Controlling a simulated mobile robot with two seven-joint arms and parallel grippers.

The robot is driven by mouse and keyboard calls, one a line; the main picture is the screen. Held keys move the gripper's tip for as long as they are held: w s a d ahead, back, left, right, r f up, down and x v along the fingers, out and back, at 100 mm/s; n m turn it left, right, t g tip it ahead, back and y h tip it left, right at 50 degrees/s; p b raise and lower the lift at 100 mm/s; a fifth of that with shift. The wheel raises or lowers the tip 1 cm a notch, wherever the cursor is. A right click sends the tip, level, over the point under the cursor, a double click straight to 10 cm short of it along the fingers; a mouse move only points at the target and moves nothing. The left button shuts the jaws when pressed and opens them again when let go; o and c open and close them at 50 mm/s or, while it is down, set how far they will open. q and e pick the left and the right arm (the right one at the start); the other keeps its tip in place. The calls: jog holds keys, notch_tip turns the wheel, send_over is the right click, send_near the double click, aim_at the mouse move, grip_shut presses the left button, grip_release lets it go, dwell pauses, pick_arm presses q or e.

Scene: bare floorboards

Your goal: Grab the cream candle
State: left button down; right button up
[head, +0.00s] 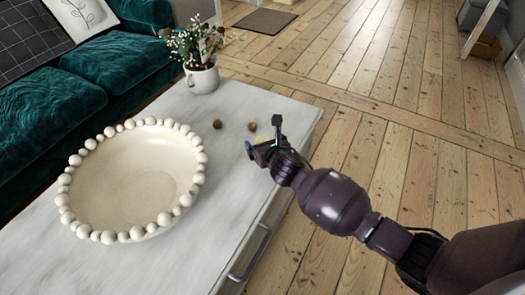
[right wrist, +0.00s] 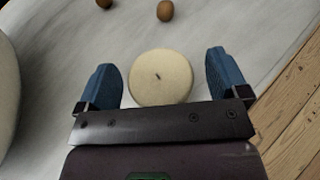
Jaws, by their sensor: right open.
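My right gripper (right wrist: 162,72) is open, with one blue finger on each side of the candle and a visible gap to each. In the head view my right gripper (head: 264,137) is over the table's right edge area and hides most of the candle; only a small cream part (head: 262,146) shows. My left gripper is not in view.
A large cream bowl with a beaded rim (head: 190,198) takes up the table's left part. Two small brown balls (head: 218,124) (head: 252,127) lie beyond the gripper. A white mug with flowers (head: 202,78) stands at the far edge. A green sofa (head: 120,65) is behind.

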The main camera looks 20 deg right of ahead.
jog(key=shift+w+r, duration=0.1)
jog(key=c, duration=1.1)
